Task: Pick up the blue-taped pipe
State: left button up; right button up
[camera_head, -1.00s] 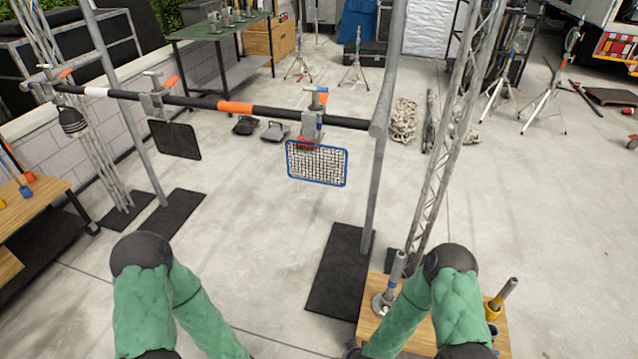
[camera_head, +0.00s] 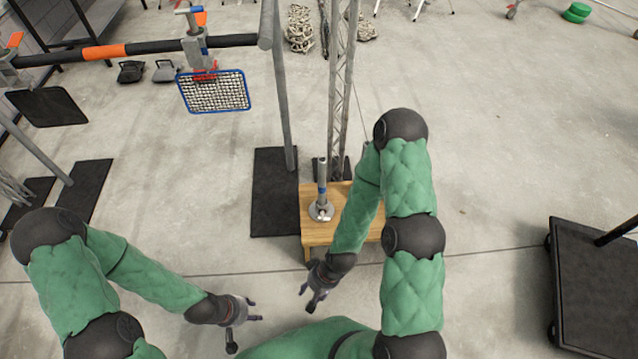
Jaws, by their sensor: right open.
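The blue-taped pipe (camera_head: 322,176) is a grey pipe with a blue band low on it. It stands upright on a round metal base (camera_head: 321,211) on the wooden table (camera_head: 314,233). My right gripper (camera_head: 308,300) is open and empty, in front of the table's near edge and below the pipe in the picture, apart from it. My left gripper (camera_head: 258,311) is open and empty, further left and nearer to me. My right arm covers the right part of the table, so what stands there is hidden.
A metal frame with a striped crossbar (camera_head: 105,51) and a blue-edged mesh panel (camera_head: 214,92) stands at the left. A lattice mast (camera_head: 340,90) rises behind the table. A black cart (camera_head: 600,290) is at the right. The floor between table and cart is clear.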

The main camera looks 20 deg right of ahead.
aim_at(322, 161)
jog(key=z, duration=1.4)
jog(key=i+l+u, duration=0.1)
jog(key=u, duration=0.3)
jog(key=i+l+u, duration=0.1)
jog(key=u, duration=0.3)
jog(key=l+u, duration=0.4)
jog(key=i+l+u, duration=0.1)
jog(key=l, duration=0.45)
jog(key=i+l+u, duration=0.1)
jog(key=l, duration=0.5)
jog(key=i+l+u, duration=0.15)
jog(key=l, duration=0.45)
